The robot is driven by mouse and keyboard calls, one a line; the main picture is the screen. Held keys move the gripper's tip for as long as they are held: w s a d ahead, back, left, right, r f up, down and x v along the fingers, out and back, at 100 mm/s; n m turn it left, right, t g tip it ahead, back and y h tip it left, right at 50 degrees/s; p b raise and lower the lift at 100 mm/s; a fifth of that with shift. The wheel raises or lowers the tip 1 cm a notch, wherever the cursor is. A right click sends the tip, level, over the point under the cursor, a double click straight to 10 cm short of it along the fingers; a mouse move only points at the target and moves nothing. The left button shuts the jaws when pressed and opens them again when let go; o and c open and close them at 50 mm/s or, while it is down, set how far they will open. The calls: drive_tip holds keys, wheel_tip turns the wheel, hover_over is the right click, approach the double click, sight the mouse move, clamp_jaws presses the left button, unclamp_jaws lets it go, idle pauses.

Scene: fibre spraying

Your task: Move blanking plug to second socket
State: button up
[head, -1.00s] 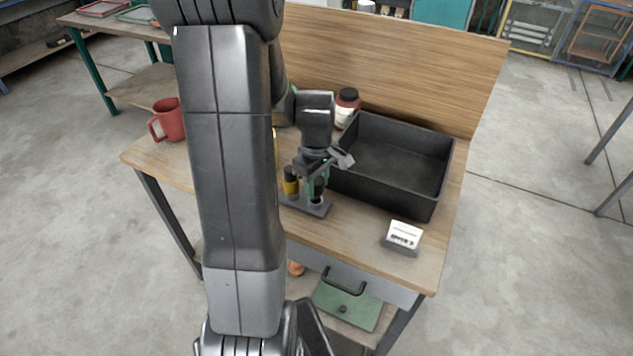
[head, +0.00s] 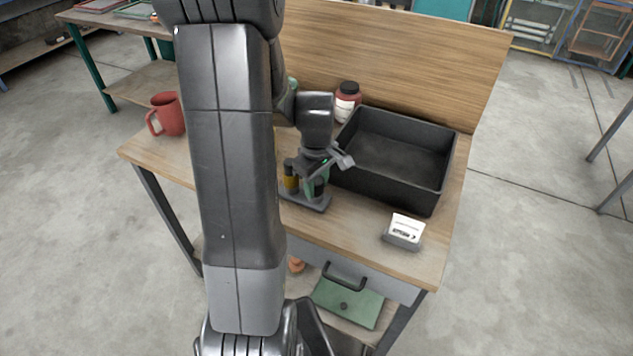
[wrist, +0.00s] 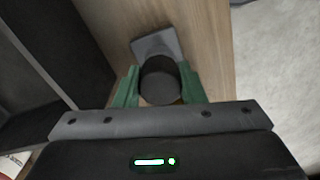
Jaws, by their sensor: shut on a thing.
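My gripper (head: 317,182) has green fingers and is low over the dark grey socket block (head: 303,202) on the bench. In the wrist view the fingers (wrist: 160,92) are shut on a black round-topped cylinder, the blanking plug (wrist: 161,77), one finger at each side. The plug (head: 320,190) shows as a small dark shape under the gripper in the head view. Whether its lower end sits in a socket or just above the block is hidden. A yellow-brown cylinder with a dark top (head: 291,178) stands on the block to the left. Part of the grey block (wrist: 157,44) shows beyond the plug.
A black open bin (head: 443,190) stands close to the right of my gripper. A red-brown jar (head: 346,103) is behind, a red mug (head: 166,115) at the left. A white card in a grey holder (head: 404,231) is near the front right. The wooden back panel (head: 400,60) bounds the bench.

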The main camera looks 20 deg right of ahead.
sight(316, 181)
drive_tip(key=shift+f, duration=0.25)
drive_tip(key=o, duration=1.1)
wheel_tip(316, 181, up, 14)
drive_tip(key=shift+b, duration=0.45)
drive_tip(key=shift+f, duration=0.25)
wheel_tip(316, 181, down, 14)
drive_tip(key=shift+r+p, duration=0.2)
drive_tip(key=shift+p, duration=0.15)
drive_tip(key=shift+r, duration=0.35)
drive_tip(key=shift+f, duration=0.15)
